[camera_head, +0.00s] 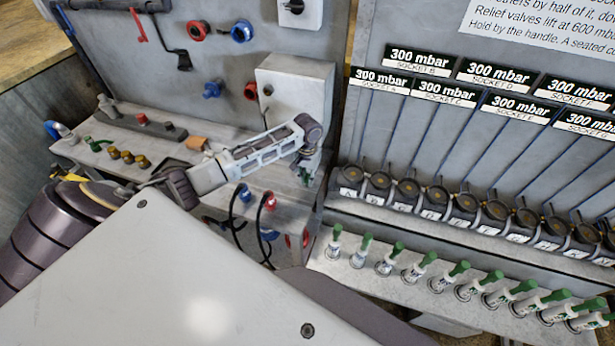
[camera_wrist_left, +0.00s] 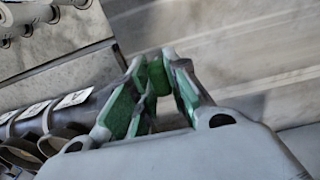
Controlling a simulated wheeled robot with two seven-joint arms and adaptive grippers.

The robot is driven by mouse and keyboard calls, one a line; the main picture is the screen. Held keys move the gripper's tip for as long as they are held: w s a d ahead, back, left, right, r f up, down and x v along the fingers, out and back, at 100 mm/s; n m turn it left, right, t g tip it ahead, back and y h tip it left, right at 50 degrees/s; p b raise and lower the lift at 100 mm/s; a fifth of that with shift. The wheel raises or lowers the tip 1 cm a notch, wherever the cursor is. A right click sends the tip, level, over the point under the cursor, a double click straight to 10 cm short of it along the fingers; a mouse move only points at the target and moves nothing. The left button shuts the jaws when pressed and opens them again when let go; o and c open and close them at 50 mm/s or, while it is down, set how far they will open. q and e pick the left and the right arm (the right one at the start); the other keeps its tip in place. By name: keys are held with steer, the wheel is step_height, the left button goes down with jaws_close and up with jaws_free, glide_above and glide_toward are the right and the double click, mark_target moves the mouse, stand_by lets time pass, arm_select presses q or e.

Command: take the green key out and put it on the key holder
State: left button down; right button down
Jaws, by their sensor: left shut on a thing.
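My left gripper (camera_head: 306,176) hangs at the end of my left arm, beside the grey box on the bench. The left wrist view shows its fingers (camera_wrist_left: 160,75) closed in, with a small green piece (camera_wrist_left: 158,76) between the tips. This looks like the green key, but most of it is hidden by the fingers, whose pads are also green. I cannot tell for certain which part is the key holder. A red key-like piece (camera_head: 138,24) and a black one (camera_head: 181,58) hang on the upright panel at the upper left. My right gripper is not in view.
A grey box (camera_head: 296,92) stands behind my gripper. Red and blue connectors (camera_head: 269,200) with black hoses are at the bench front. Several green-topped valves (camera_head: 387,258) line the right shelf, below a row of dark round sockets (camera_head: 408,190). Small fittings (camera_head: 127,157) sit on the left bench.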

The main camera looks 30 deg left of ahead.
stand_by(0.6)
arm_select(q)
steer(key=c, duration=1.3)
jaws_free()
steer(key=shift+c, duration=0.3)
steer(key=shift+r, duration=3.5)
steer(key=shift+f, duration=0.1)
